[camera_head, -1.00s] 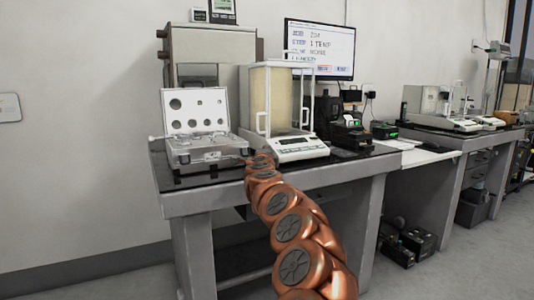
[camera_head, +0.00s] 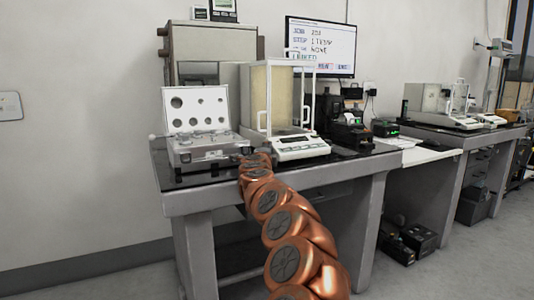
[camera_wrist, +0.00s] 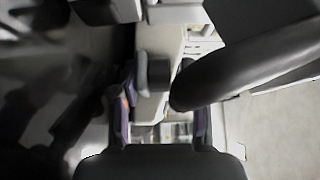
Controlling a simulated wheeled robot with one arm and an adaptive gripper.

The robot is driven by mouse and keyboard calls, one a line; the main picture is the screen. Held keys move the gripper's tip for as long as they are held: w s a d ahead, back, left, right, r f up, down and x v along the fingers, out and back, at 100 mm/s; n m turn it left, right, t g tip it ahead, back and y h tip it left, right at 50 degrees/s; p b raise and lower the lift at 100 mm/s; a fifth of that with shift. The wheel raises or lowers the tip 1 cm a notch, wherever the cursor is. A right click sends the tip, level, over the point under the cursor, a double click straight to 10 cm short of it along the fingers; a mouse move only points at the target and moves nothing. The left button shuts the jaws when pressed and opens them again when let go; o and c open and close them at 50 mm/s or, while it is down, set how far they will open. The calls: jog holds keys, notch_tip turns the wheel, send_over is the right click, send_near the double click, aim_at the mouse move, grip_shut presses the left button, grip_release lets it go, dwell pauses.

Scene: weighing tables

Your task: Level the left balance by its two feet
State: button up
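The left balance (camera_head: 302,148), white with a tall glass draft shield (camera_head: 272,98), stands on the near table. Its two feet cannot be made out in the head view. My arm reaches up to the table's front edge, just left of the balance's front; my gripper itself is hidden there. In the wrist view, my gripper (camera_wrist: 162,118) shows two dark fingers apart, with a gap between them. A grey rounded knob-like part (camera_wrist: 154,72) lies ahead of the gap, close to a large dark rounded shape (camera_wrist: 245,60). I cannot tell whether the knob is a foot.
An open weight case (camera_head: 205,153) stands left of the balance, close to my arm. Dark devices (camera_head: 348,134) stand to its right, and a monitor (camera_head: 320,45) is behind. Another balance (camera_head: 445,120) is on the far table. The near table's front edge (camera_head: 300,180) runs beneath my arm.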

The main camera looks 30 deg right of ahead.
dwell(0.3)
jog(key=shift+s+a+f, duration=0.1)
jog(key=shift+s+a, duration=0.35)
jog(key=shift+s, duration=0.05)
jog(key=shift+s+a, duration=0.4)
jog(key=shift+s, duration=0.15)
jog(key=shift+s+a, duration=0.2)
jog(key=shift+a, duration=0.1)
jog(key=v, duration=0.8)
jog(key=shift+s, duration=0.3)
jog(key=shift+a, duration=0.2)
